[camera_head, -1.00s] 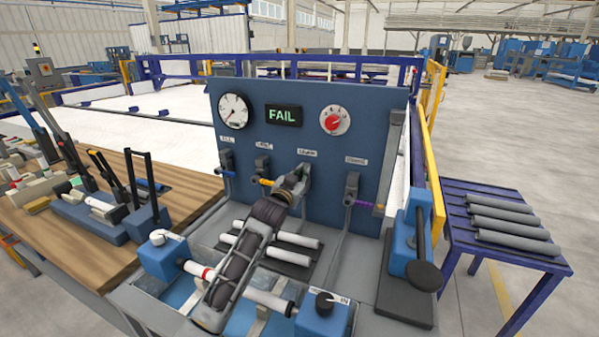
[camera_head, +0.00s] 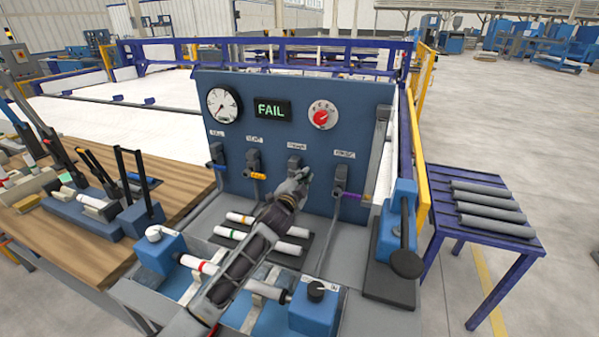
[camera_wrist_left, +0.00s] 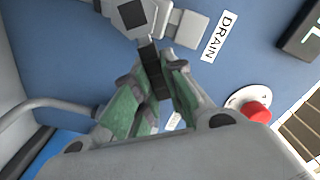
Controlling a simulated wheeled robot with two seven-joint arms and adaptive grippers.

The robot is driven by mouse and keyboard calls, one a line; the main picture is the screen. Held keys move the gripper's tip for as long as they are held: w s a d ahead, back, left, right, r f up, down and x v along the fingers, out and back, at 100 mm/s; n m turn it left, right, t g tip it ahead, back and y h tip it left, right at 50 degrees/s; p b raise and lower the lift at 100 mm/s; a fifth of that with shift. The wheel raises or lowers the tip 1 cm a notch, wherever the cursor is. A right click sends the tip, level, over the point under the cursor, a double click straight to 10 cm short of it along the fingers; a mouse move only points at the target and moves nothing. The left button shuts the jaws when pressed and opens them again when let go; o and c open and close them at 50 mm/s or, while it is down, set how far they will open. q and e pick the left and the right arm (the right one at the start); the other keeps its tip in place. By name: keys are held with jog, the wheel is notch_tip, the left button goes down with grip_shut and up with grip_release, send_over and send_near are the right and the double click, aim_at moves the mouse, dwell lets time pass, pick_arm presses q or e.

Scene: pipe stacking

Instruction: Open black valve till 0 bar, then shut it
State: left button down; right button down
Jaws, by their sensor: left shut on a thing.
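The black valve (camera_head: 294,162) is third from the left on the blue panel (camera_head: 330,210). Its black handle (camera_wrist_left: 152,62) shows beside the DRAIN label (camera_wrist_left: 219,37) in the left wrist view. My left gripper (camera_head: 302,178) is at this valve; in the left wrist view its green-padded fingers (camera_wrist_left: 160,82) are closed around the handle. The fingers hide part of the handle in the head view. The round pressure gauge (camera_head: 223,105) is at the panel's upper left; its reading is too small to tell. My right gripper is not in view.
A display (camera_head: 272,109) reads FAIL, beside a red knob (camera_head: 322,115). Orange (camera_head: 258,176) and purple (camera_head: 350,195) valve handles flank the black valve. White pipes (camera_head: 283,246) lie on a dark mat below. A blue press-like device (camera_head: 398,225) stands at right.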

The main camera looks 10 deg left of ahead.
pick_arm(q)
jog(key=shift+s+d+f+m, duration=0.1)
jog(key=shift+d+f+m, duration=0.1)
jog(key=shift+f+m, duration=0.7)
jog(key=shift+w+d+f+m, duration=0.1)
jog(key=shift+d+f+m, duration=0.15)
jog(key=shift+m, duration=1.2)
jog(key=shift+s+d+f+m, duration=0.15)
jog(key=shift+f+m, duration=0.5)
jog(key=shift+m, duration=0.5)
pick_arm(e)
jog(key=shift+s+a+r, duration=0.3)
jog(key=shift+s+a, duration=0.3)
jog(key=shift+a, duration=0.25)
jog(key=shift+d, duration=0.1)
pick_arm(q)
jog(key=c, duration=1.7)
grip_release()
jog(key=shift+o, duration=1.2)
jog(key=s+a, duration=0.2)
jog(key=s, duration=0.9)
jog(key=shift+s+a, duration=0.2)
jog(key=shift+s, duration=0.1)
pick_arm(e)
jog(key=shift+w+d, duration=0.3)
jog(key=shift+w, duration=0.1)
